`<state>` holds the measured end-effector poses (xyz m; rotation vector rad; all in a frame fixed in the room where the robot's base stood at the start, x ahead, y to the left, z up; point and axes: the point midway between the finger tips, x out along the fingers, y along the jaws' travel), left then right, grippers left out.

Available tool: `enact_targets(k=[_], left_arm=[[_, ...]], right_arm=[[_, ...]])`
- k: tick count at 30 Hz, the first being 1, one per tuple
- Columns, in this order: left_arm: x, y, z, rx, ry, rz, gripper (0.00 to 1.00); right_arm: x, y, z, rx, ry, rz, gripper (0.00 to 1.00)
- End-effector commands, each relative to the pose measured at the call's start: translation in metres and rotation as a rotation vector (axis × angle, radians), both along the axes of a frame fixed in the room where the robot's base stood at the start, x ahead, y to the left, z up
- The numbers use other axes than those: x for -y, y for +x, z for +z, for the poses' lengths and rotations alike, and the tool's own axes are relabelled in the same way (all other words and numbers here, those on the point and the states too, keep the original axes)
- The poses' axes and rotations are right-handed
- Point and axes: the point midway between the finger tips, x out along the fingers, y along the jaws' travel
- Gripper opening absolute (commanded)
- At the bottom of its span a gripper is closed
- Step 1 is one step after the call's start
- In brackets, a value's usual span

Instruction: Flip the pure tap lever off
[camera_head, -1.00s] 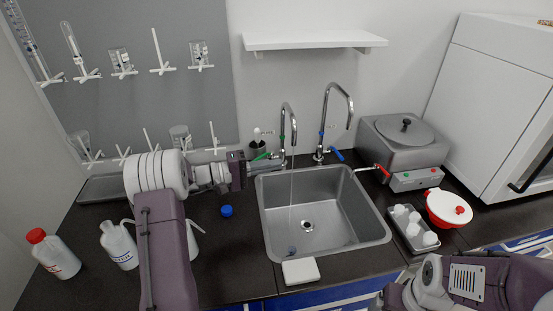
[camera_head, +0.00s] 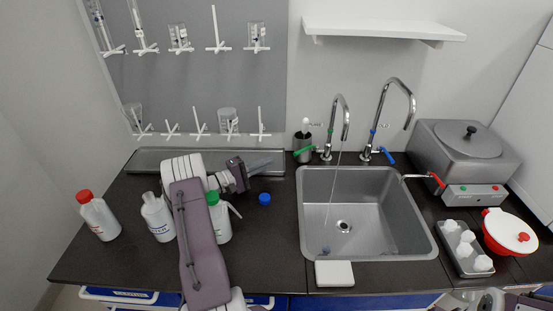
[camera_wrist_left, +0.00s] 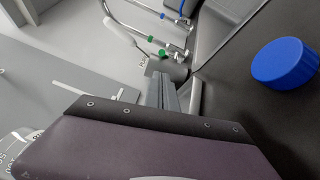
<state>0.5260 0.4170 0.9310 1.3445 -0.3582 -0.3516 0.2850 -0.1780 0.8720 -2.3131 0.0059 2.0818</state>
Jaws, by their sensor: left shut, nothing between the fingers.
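The tap with green marks (camera_head: 341,112) stands behind the sink, its green lever (camera_head: 303,151) pointing left. A thin stream of water seems to fall from its spout. In the left wrist view the green tap (camera_wrist_left: 150,40) shows with a small tag beside it, too small to read surely. The blue-marked tap (camera_head: 385,115) stands to its right, with a blue lever (camera_head: 387,155). My left gripper (camera_head: 260,164) is shut and empty, left of the green lever and apart from it; its fingers also show in the left wrist view (camera_wrist_left: 162,92).
The steel sink (camera_head: 425,225) lies below the taps. A blue cap (camera_head: 264,199) lies near my left gripper. A dark cup (camera_head: 302,147) stands behind the green lever. Bottles (camera_head: 160,218) stand at left. A boiler (camera_head: 468,150) stands right of the sink.

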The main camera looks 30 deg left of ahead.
Motion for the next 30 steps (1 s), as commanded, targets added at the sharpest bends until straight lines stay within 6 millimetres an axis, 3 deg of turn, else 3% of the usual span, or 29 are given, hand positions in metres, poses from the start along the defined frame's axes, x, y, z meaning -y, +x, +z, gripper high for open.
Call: enact_targets(k=[12, 18, 30], left_arm=[[0.035, 0.068, 0.004, 0.0, 0.0, -0.004, 0.0], [0.04, 0.078, 0.004, 0.0, 0.0, -0.001, 0.0], [0.04, 0.078, 0.004, -0.001, -0.001, 0.007, 0.0]], right_arm=[[0.0, 0.0, 0.008, 0.0, 0.0, 0.0, 0.85], [0.0, 0.0, 0.008, 0.0, 0.0, 0.0, 0.85], [0.0, 0.0, 0.007, 0.0, 0.0, 0.0, 0.85]])
